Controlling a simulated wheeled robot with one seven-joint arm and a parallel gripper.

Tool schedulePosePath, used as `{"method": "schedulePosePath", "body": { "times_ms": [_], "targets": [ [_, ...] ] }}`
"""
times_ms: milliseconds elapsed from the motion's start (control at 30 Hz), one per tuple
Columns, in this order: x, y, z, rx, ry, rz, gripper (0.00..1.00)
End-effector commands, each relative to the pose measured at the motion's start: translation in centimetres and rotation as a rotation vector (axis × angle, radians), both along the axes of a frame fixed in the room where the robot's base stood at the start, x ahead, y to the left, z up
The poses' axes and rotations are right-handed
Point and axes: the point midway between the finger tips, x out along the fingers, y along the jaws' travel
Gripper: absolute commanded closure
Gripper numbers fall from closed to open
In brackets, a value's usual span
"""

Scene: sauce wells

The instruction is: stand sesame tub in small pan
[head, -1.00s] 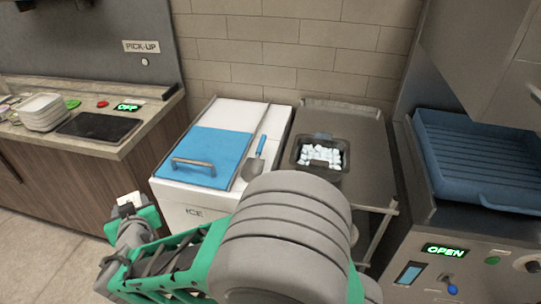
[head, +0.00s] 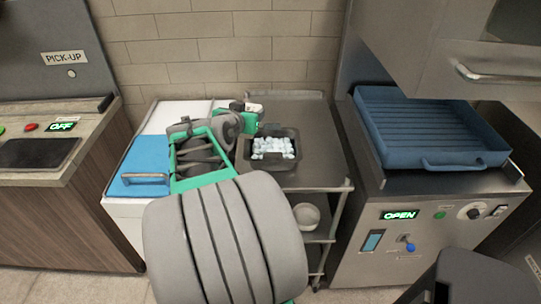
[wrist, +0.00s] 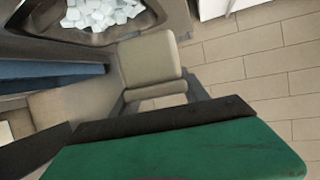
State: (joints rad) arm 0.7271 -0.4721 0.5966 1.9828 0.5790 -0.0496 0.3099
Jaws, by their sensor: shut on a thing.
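My gripper (head: 250,119) is raised beside the back-left corner of a dark rectangular pan (head: 292,162) filled with white ice-like cubes. It is shut on a small pale tub (head: 255,108), taken as the sesame tub, of which only a little shows in the head view. In the wrist view a beige, round-cornered piece (wrist: 150,62) shows beyond the green finger; it looks like the tub, but its label and contents are not visible. The pan with its cubes (wrist: 130,30) is at the top left there. The tub appears apart from the pan.
The pan sits on a steel cart (head: 322,150) with free top around it. A pale bowl (head: 307,217) is on its lower shelf. A blue-lidded ice chest (head: 140,160) stands left, a machine with a blue ribbed tray (head: 430,130) right. A tiled wall is behind.

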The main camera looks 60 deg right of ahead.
Motion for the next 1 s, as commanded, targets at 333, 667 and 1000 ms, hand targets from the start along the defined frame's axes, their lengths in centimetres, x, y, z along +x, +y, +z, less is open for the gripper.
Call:
{"method": "schedulePosePath", "body": {
  "times_ms": [333, 667, 1000],
  "targets": [
    [-6.5, -3.6, -0.3, -0.001, 0.005, -0.133, 1.0],
    [-6.4, -3.6, -6.0, -0.002, 0.004, -0.132, 1.0],
    [-6.3, -3.6, -8.3, -0.005, -0.001, -0.131, 1.0]
  ]
}}
